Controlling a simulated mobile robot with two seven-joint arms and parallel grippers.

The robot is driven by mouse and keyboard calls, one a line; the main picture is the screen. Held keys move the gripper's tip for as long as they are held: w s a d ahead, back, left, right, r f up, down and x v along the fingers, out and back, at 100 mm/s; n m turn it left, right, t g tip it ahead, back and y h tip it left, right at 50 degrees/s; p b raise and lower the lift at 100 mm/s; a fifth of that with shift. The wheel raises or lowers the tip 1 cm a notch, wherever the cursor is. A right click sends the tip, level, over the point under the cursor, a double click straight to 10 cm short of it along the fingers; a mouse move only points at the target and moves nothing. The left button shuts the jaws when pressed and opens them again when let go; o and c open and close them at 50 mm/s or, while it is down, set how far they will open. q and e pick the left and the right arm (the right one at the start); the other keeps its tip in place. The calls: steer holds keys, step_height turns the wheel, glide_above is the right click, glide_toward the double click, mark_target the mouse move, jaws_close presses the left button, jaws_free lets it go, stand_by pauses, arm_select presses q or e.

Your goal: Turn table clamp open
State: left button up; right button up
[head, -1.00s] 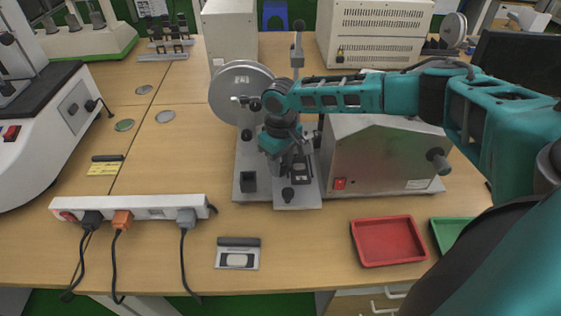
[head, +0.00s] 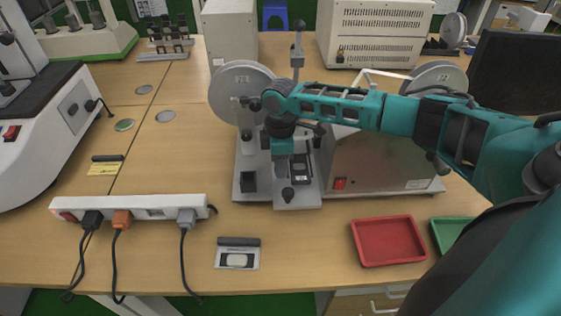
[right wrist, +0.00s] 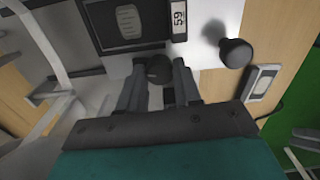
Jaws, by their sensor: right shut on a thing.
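The tester (head: 312,197) with its grey base plate, large grey disc (head: 236,92) and upright column stands mid-table. My right gripper (head: 291,172) reaches down over its base plate, in front of the column. In the right wrist view my right gripper (right wrist: 160,82) has its two fingers on either side of a dark round knob (right wrist: 158,68), shut on it. This looks like the table clamp's knob; its lower part is hidden. A second dark knob (head: 288,195) stands at the plate's front, apart from the fingers; it also shows in the right wrist view (right wrist: 235,52). My left gripper is not in view.
A steel housing with a red switch (head: 340,184) stands to the right, under my right arm. A red tray (head: 388,263) and a green tray (head: 446,238) lie in front. A power strip (head: 150,208) with cables lies left. Bare table lies between strip and tester.

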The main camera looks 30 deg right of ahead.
steer(key=shift+n, duration=0.7)
steer(key=o, duration=1)
steer(key=shift+o, duration=0.2)
steer(key=shift+r, duration=0.1)
step_height(320, 180, up, 13)
